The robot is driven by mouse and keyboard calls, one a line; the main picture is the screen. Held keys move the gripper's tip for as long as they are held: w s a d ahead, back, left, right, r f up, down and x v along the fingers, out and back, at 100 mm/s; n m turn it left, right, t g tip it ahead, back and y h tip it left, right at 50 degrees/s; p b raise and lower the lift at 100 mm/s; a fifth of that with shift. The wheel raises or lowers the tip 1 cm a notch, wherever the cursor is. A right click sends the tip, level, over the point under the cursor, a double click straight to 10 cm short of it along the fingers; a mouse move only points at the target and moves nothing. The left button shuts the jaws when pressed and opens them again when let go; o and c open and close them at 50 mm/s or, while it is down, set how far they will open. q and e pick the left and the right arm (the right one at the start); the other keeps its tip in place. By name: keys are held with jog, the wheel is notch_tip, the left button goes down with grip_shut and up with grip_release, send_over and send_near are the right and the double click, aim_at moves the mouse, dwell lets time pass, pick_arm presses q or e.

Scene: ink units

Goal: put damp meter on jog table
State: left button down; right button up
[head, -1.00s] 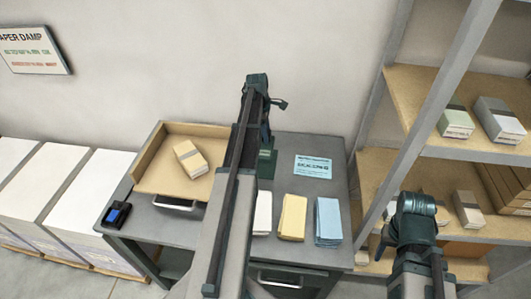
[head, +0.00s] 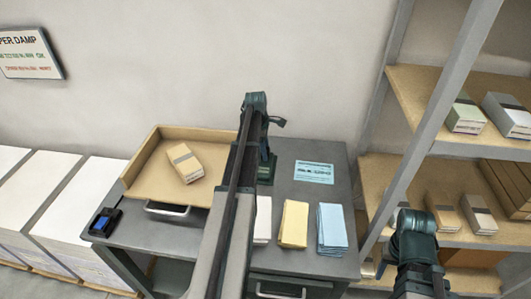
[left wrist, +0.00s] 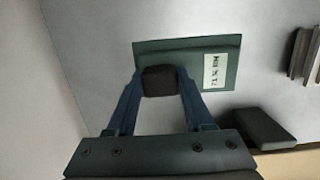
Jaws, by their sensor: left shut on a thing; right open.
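My left gripper (left wrist: 160,82) is shut on the dark grip of a flat green thing with a white label bearing a % sign, which I take as the damp meter (left wrist: 185,52). In the head view a dark green part (head: 267,172) shows beside my left arm, low over the grey desk; the fingers are hidden there. Whether the meter touches the surface I cannot tell. A tan tray with raised walls, likely the jog table (head: 147,166), is on the desk's left side, with a banded paper pack (head: 186,163) in it. My right gripper's fingers are unclear below its wrist (head: 415,238).
A black device with a blue screen (head: 105,222) is at the desk's left corner. White (head: 262,220), yellow (head: 293,224) and blue (head: 332,229) stacks line the front. A cyan card (head: 314,172) lies behind. Shelves (head: 430,90) stand right; paper piles (head: 75,205) stand left.

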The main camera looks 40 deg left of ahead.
pick_arm(q)
jog(key=c, duration=0.7)
grip_release()
jog(key=shift+f, duration=0.1)
jog(key=shift+c, duration=0.2)
jog(key=o, duration=0.5)
jog(key=shift+c, duration=0.2)
notch_tip(320, 180, up, 12)
jog(key=s+a+p, duration=0.1)
jog(key=p, duration=1.1)
jog(key=shift+a, duration=0.2)
